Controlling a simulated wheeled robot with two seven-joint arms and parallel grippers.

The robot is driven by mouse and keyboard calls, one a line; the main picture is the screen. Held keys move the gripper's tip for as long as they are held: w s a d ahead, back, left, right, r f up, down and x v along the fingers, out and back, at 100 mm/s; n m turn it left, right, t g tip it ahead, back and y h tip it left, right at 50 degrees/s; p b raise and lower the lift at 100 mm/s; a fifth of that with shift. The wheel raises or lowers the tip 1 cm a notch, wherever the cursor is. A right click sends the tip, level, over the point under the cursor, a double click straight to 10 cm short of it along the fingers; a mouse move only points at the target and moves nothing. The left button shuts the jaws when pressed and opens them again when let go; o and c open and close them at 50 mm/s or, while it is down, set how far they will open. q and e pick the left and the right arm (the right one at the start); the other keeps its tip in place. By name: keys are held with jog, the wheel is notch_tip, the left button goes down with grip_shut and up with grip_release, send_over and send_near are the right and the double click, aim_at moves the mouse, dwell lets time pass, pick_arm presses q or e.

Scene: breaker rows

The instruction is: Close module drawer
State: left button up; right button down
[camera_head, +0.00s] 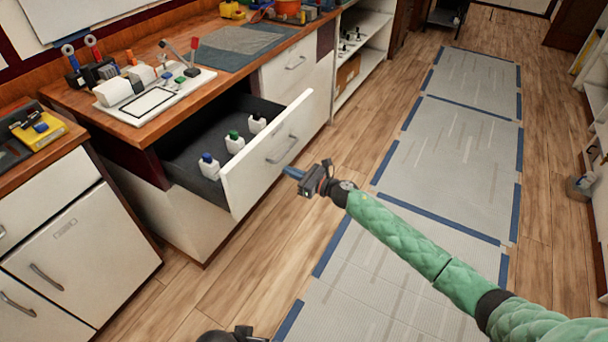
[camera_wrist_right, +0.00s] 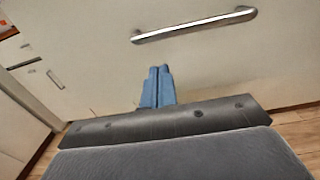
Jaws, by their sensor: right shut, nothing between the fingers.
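The module drawer (camera_head: 265,155) is pulled out from the wooden-topped cabinet, with its white front towards me. Inside it stand several small white modules (camera_head: 235,142) with blue, green and black tops. My right gripper (camera_head: 290,172) is shut and empty, in front of the drawer's white front and a little below its metal handle. In the right wrist view the blue fingertips (camera_wrist_right: 158,85) are together, pointing at the white front below the handle (camera_wrist_right: 195,25); whether they touch it I cannot tell. A dark part of my left arm may show at the bottom edge; the left gripper's fingers cannot be made out.
The countertop (camera_head: 150,110) above carries a white board with devices, tools and a grey mat (camera_head: 235,45). A lower cabinet (camera_head: 70,240) stands at the left. The floor has grey mats (camera_head: 450,140) edged with blue tape, and the space before the drawer is clear.

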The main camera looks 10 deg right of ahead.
aim_at(279, 167)
pick_arm(q)
jog(key=shift+s+a+r+p, duration=0.3)
jog(key=shift+a+r+p, duration=0.2)
jog(key=shift+a+r, duration=0.45)
pick_arm(e)
jog(key=shift+x, duration=2.3)
pick_arm(q)
jog(key=shift+f, duration=0.1)
pick_arm(e)
jog(key=shift+a, duration=0.1)
